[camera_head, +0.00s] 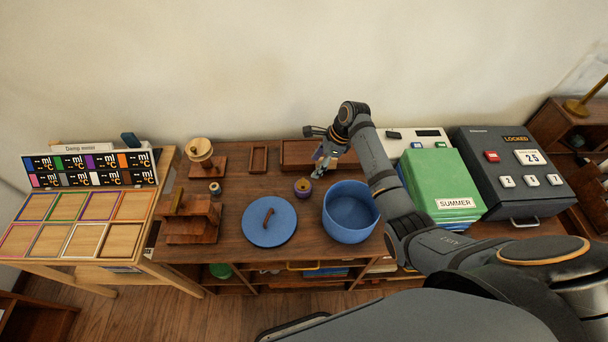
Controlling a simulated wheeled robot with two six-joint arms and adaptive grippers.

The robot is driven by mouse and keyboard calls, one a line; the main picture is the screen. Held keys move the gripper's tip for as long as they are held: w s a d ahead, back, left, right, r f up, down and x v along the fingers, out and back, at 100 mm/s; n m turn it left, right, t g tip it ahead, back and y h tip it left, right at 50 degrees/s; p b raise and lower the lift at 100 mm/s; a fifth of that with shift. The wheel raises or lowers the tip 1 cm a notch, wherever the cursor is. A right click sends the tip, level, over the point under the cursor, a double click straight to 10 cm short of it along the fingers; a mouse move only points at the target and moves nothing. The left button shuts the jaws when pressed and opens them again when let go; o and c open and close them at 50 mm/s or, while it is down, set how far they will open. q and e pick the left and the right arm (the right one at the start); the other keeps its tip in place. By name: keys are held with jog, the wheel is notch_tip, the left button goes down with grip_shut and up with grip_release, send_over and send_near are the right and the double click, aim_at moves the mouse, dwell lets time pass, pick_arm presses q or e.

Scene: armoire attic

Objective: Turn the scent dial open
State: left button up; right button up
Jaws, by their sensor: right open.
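A small round purple pot with a gold-brown top (303,187) stands on the brown wooden cabinet top; it may carry the scent dial, but it is too small to tell how the dial is turned. My right gripper (319,171) comes in from the right and points down, open, just behind and to the right of the pot. It looks apart from the pot, and nothing shows between its fingers. My left gripper is not in view.
A blue open pot (350,212) stands close to the right, under my forearm. A blue lid (269,221) lies in front. A wooden tray (300,154) is behind. Wooden stands (192,222) are left; green folders (441,183) and a dark locked box (512,175) are right.

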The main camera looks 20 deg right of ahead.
aim_at(304, 182)
jog(key=x, duration=0.5)
jog(key=shift+s+a+f, duration=0.1)
jog(key=shift+f, duration=0.05)
jog(key=x, duration=0.4)
jog(key=shift+f, duration=0.2)
jog(key=shift+c, duration=0.9)
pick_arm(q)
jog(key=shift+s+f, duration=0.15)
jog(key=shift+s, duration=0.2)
pick_arm(e)
jog(key=c, duration=1)
